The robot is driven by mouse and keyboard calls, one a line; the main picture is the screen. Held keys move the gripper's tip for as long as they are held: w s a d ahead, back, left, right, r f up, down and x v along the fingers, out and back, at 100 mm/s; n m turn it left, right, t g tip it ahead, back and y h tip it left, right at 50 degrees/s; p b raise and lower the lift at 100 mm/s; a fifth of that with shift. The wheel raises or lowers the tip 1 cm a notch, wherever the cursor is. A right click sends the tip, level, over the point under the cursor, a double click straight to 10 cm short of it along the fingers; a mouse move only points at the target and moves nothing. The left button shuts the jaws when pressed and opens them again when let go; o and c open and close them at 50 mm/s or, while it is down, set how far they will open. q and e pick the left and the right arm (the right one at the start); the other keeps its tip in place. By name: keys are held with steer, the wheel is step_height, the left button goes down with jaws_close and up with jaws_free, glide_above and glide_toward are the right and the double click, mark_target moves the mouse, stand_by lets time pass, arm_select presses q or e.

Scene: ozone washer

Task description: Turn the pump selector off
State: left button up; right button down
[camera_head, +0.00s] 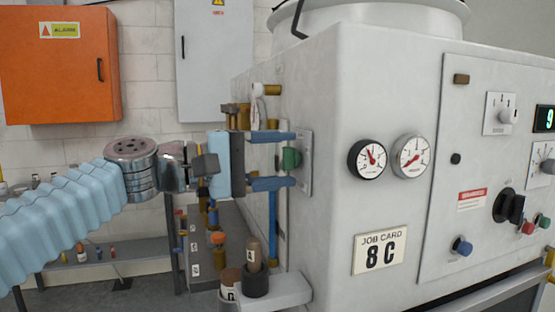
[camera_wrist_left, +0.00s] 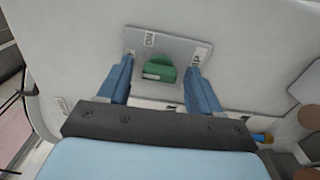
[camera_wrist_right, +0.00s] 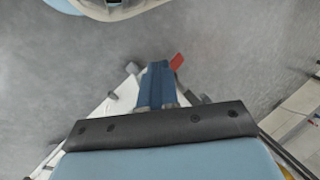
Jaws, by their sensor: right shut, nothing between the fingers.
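A green knob (camera_head: 290,158) sits on a grey plate (camera_head: 305,163) on the left side of the white machine; it also shows in the left wrist view (camera_wrist_left: 159,69). The plate there carries an ON label (camera_wrist_left: 149,40) and a second label at its right that I cannot read clearly. My left gripper (camera_head: 284,160) is open, with one blue finger on each side of the knob. In the left wrist view gaps show between knob and fingers. My right gripper (camera_wrist_right: 156,75) shows only in the right wrist view, shut and empty above the grey floor.
The machine front holds two gauges (camera_head: 367,159), a job card sign (camera_head: 380,249) and a black rotary handle (camera_head: 508,205). Pipes and valves (camera_head: 266,90) stand close around my left gripper. Bottles (camera_head: 254,254) stand on a bracket below it. An orange cabinet (camera_head: 60,75) hangs behind.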

arm_select(q)
steer(key=b+v, duration=0.2)
steer(key=v, duration=1.1)
steer(key=shift+a+b, duration=0.3)
steer(key=shift+a, duration=0.05)
steer(key=shift+s, duration=0.15)
